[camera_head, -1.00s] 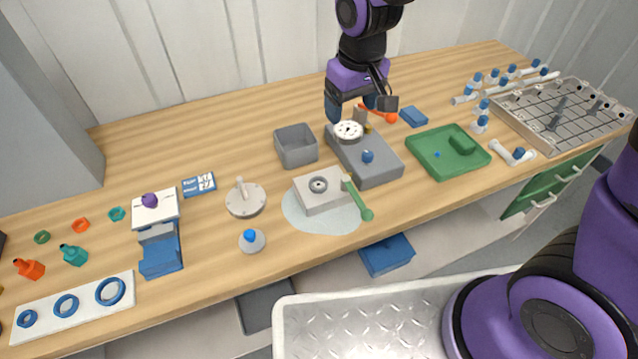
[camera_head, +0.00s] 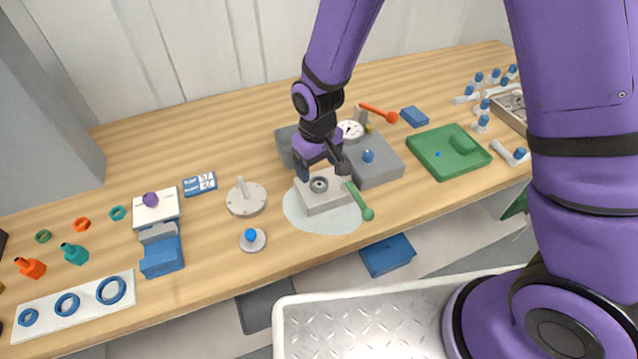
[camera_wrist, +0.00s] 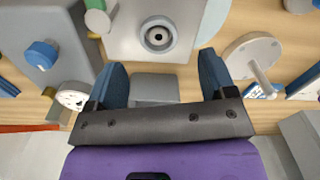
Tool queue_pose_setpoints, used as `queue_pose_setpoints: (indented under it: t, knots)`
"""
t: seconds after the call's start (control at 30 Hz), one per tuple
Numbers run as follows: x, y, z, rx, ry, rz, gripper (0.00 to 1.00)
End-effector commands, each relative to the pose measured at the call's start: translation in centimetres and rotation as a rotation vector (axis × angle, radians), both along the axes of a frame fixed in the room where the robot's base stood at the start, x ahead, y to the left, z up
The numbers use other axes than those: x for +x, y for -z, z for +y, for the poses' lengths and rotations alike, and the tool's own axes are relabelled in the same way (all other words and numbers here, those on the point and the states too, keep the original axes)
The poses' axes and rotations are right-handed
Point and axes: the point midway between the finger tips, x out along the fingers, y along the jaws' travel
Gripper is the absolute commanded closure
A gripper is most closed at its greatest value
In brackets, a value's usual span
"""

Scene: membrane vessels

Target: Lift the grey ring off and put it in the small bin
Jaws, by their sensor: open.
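The grey ring (camera_head: 319,184) lies flat on top of a pale block (camera_head: 326,203), around a dark centre. It also shows in the wrist view (camera_wrist: 158,35), beyond my fingertips. My gripper (camera_head: 322,171) is open and empty, just above and behind the block, with its fingers apart in the wrist view (camera_wrist: 165,82). The ring is not between the fingers. The small grey bin (camera_head: 285,146) stands behind the block, partly hidden by my arm in the head view. A grey boxy shape shows between my fingers in the wrist view; I cannot tell for sure whether it is the bin.
A green-handled lever (camera_head: 360,202) sits at the block's right edge. A grey box with a blue knob (camera_head: 368,157) and a white gauge (camera_head: 350,131) stands close on the right. A lidded disc with an upright handle (camera_head: 246,197) is left, with bare table between.

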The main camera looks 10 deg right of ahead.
Motion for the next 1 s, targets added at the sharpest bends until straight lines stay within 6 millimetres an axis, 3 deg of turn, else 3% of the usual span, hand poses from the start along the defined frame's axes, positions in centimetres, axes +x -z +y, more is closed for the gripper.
queue_pose_setpoints:
  t: [0.4, 0.7, 0.77, 0.93, 1.0]
  knots:
    - [0.2, 4.7, 0.0, -0.001, 0.000, 0.001, 0.23]
    - [0.2, 5.1, 0.0, 0.001, 0.000, -0.001, 0.23]
    - [0.2, 5.1, 0.0, 0.001, 0.000, -0.001, 0.32]
    - [0.2, 5.1, 0.0, 0.001, 0.000, -0.001, 0.71]
    - [0.2, 5.1, 0.0, 0.001, 0.000, -0.001, 0.76]
